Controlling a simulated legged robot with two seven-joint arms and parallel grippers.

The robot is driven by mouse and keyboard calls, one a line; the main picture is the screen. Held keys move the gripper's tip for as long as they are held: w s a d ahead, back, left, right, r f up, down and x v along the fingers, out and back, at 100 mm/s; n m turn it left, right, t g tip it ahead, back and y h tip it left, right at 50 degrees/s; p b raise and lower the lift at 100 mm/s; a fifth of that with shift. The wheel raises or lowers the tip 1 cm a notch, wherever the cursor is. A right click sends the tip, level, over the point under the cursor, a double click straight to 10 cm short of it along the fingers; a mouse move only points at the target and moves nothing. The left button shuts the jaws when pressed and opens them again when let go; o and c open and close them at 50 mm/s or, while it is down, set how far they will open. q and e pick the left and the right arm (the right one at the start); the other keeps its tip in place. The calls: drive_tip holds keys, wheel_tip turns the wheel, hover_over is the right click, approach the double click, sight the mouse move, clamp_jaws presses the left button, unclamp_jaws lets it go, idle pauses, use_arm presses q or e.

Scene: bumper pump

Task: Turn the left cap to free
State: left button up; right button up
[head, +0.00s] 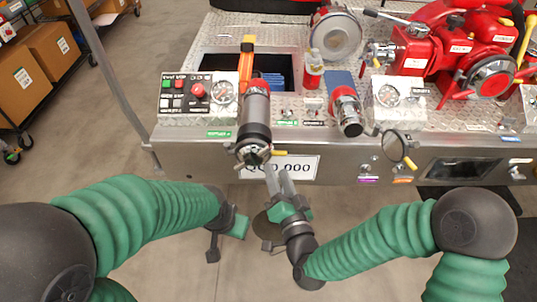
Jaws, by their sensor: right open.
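A dark, lugged cap (252,154) is on the near end of a grey and black cylinder (255,110) at the left of the bumper. A small yellow handle sticks out to the cap's right. My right gripper (278,171) is just below and right of the cap, its two grey fingers pointing up at the bumper front, apart and empty. I cannot tell whether a finger touches the bumper. My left gripper (226,238) hangs lower left, in front of the bumper and away from the cap; its jaws are unclear.
A control panel (196,93) stands left of the cylinder. A red fitting with a metal end (347,112) is to its right. A round dark disc (393,146) sticks out at the bumper edge. Red pump parts (452,45) fill the back right.

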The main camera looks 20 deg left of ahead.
sight(269, 149)
drive_tip(key=x, duration=1)
drive_tip(key=shift+d, duration=0.15)
clamp_jaws()
drive_tip(key=shift+d+f, duration=0.1)
idle(0.8)
